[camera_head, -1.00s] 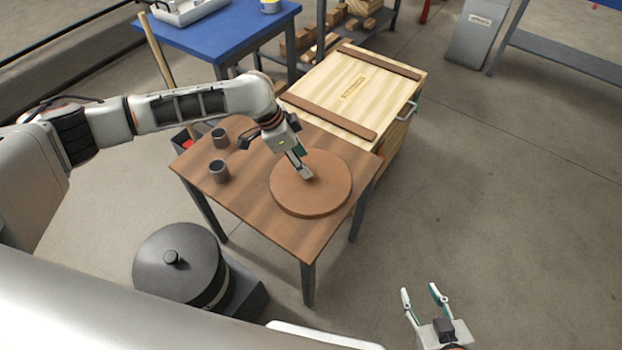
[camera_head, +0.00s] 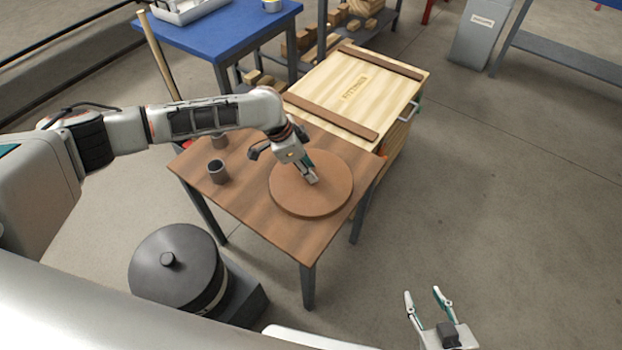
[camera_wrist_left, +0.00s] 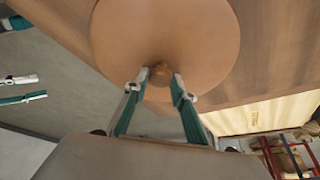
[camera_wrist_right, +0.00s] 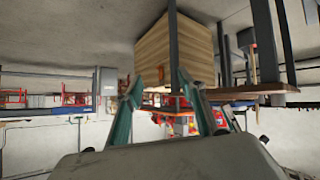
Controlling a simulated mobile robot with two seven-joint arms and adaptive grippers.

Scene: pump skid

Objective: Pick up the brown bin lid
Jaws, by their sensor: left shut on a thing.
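The brown bin lid (camera_head: 325,195) is a round, flat disc lying on the brown wooden table (camera_head: 240,200). It also fills the top of the left wrist view (camera_wrist_left: 165,30), where a small round knob (camera_wrist_left: 161,72) shows at its middle. My left gripper (camera_head: 313,180) is over the lid, with its fingers on both sides of the knob in the left wrist view (camera_wrist_left: 160,76). It is shut on the knob, which the fingers partly hide in the head view. My right gripper (camera_head: 428,298) is open and empty, over the floor at the lower right; its spread fingers show in the right wrist view (camera_wrist_right: 160,90).
Two grey cups (camera_head: 218,171) stand on the table left of the lid. A wooden crate (camera_head: 345,90) adjoins the table's far side. A dark round bin with a lid (camera_head: 180,270) stands at the lower left. A blue table (camera_head: 225,40) is behind.

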